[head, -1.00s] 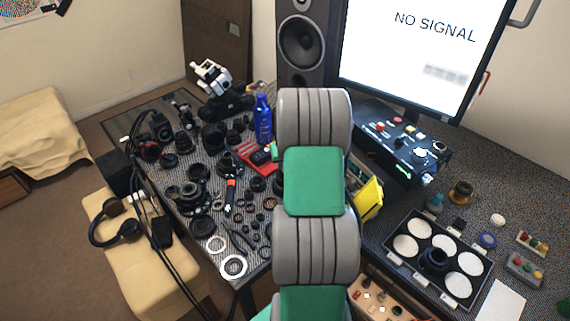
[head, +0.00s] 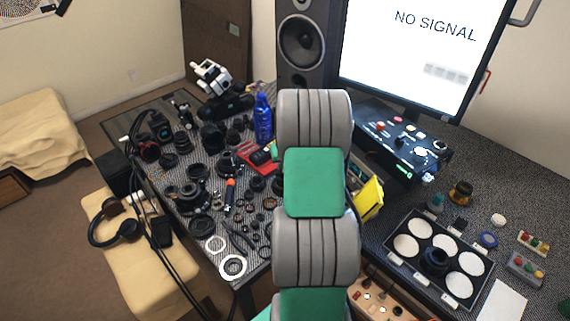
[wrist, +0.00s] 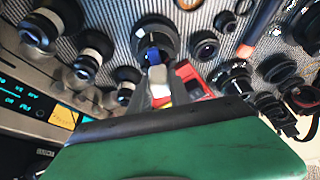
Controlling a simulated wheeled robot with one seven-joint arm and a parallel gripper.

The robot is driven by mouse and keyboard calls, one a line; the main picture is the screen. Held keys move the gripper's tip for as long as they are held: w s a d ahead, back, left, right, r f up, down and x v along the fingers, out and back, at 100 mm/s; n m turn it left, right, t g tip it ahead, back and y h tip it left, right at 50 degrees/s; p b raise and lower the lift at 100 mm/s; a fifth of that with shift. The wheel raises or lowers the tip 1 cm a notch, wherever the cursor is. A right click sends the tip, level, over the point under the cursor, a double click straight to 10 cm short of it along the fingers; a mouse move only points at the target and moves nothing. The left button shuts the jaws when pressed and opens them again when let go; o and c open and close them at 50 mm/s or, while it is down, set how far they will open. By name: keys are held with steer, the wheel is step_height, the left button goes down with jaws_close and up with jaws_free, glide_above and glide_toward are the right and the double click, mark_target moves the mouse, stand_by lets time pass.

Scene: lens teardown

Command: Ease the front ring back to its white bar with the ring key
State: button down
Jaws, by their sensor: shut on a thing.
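My gripper (wrist: 158,82) shows in the wrist view beyond the green part of my arm. Its grey fingers are shut on a small blue and white piece, which looks like the ring key (wrist: 153,57). The key's blue end is at the near side of a black lens barrel (wrist: 153,36); whether it touches cannot be told. The front ring and its white bar cannot be made out clearly. In the head view my arm hides the gripper and the key.
A red tray (head: 256,157) lies close beside the gripper; it also shows in the wrist view (wrist: 191,80). Several dark lenses and rings crowd the table around it. A blue bottle (head: 263,118) stands behind, and a control box (head: 402,145) stands to the right.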

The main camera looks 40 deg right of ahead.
steer(key=shift+f+b, duration=0.55)
steer(key=shift+f, duration=0.1)
stand_by(0.4)
steer(key=shift+d+f+n+y+b, duration=0.15)
steer(key=shift+n+b, duration=0.15)
steer(key=shift+n, duration=0.25)
steer(key=shift+f+n+y+b, duration=0.15)
steer(key=shift+n+b, duration=0.1)
steer(key=shift+n, duration=0.3)
steer(key=n+y+b, duration=0.1)
steer(key=n, duration=0.2)
steer(key=shift+s+t, duration=0.1)
steer(key=shift+t, duration=0.2)
steer(key=shift+r+n+y, duration=0.3)
steer(key=shift+r+n, duration=0.1)
steer(key=shift+r+p, duration=0.7)
steer(key=shift+r, duration=0.75)
steer(key=shift+r+p, duration=0.65)
steer(key=shift+r, duration=0.85)
